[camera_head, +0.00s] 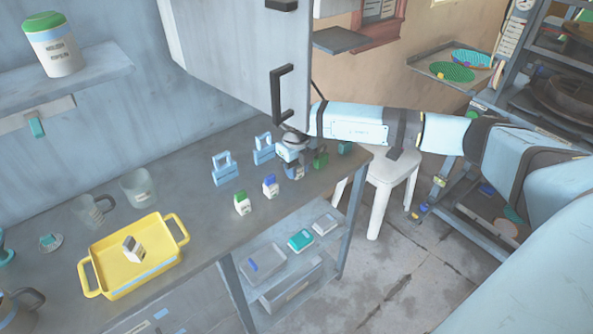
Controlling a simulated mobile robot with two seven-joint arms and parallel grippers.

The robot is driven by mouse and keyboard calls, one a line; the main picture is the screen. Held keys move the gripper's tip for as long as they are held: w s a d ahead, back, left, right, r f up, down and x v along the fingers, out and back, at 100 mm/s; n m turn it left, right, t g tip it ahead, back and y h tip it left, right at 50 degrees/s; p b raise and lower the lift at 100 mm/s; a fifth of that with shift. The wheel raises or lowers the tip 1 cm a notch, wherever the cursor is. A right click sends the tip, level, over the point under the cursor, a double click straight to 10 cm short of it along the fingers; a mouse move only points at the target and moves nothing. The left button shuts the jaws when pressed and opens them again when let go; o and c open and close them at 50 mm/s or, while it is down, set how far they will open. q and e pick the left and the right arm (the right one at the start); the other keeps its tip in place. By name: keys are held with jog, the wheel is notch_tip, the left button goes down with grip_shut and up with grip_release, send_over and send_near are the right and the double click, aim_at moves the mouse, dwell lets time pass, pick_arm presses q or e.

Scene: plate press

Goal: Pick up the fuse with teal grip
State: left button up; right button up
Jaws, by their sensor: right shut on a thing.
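My right gripper (293,166) is at the far part of the table, with its jaws shut on a small block-like piece whose grip is mostly hidden by the fingers. I cannot tell the color of that grip. A dark teal-green piece (345,148) stands near the table's right end, partly behind my arm. A green piece with a handle (321,159) stands just right of the gripper. Left of it are a white fuse with a blue grip (270,186) and a white fuse with a green grip (242,204). My left gripper is not in view.
Two light-blue pieces with loop handles (224,170) (263,150) stand behind the fuses. A yellow tray (96,278) holds a white-and-grey piece (132,248). Glass mugs (138,188) stand behind it. A wall cabinet (240,60) hangs close above my gripper.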

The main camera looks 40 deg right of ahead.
notch_tip(320, 180, up, 19)
jog(key=shift+d+f, duration=0.1)
